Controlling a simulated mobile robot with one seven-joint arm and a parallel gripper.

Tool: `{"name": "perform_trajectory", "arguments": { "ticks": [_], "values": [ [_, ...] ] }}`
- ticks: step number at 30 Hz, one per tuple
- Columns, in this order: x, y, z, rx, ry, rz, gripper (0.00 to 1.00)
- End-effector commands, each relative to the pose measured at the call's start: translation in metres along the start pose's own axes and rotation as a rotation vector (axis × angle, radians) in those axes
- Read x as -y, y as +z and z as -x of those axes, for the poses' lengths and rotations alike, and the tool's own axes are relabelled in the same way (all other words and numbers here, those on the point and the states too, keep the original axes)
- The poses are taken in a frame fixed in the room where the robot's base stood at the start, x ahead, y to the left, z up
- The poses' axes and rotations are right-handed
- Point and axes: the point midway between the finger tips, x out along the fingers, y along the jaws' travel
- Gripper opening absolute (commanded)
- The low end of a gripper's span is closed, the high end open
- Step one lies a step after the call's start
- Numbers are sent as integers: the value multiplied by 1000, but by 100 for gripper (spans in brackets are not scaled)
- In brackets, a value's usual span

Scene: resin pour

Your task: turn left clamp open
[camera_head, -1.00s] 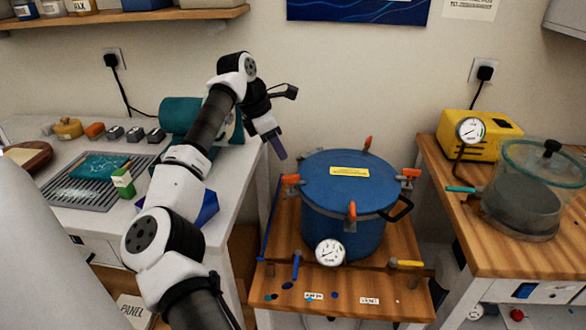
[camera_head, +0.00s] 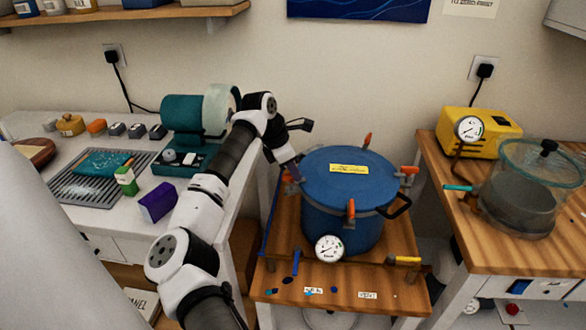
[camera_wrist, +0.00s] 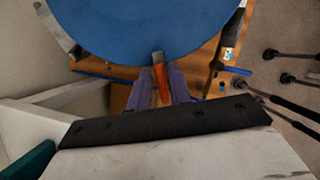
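The blue pressure pot (camera_head: 345,195) stands on the low wooden stand, its blue lid (camera_head: 347,168) on. The left clamp is mostly hidden behind my gripper (camera_head: 294,170) in the head view. In the wrist view its orange handle (camera_wrist: 160,78) points from the pot's rim toward my palm. The purple fingers of my gripper (camera_wrist: 162,88) stand on either side of this handle, seemingly with a narrow gap, so I read them as open around it. Other orange clamps show at the back (camera_head: 368,139), right (camera_head: 409,170) and front (camera_head: 351,209) of the lid.
A pressure gauge (camera_head: 329,248) and a yellow-handled valve (camera_head: 404,260) are at the pot's front. The left bench holds a teal machine (camera_head: 182,120) and a purple box (camera_head: 158,202). The right bench holds a yellow pump (camera_head: 490,128) and a glass chamber (camera_head: 525,190).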

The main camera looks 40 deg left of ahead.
Motion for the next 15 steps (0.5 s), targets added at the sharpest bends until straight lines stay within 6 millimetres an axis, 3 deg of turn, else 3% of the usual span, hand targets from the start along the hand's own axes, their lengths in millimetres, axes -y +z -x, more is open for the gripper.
{"name": "perform_trajectory", "arguments": {
  "ticks": [1,4,15],
  "values": [
    [0,0,0,0,0,0,13],
    [0,0,0,0,0,0,0],
    [0,0,-1,0,11,26,0]
  ]
}}
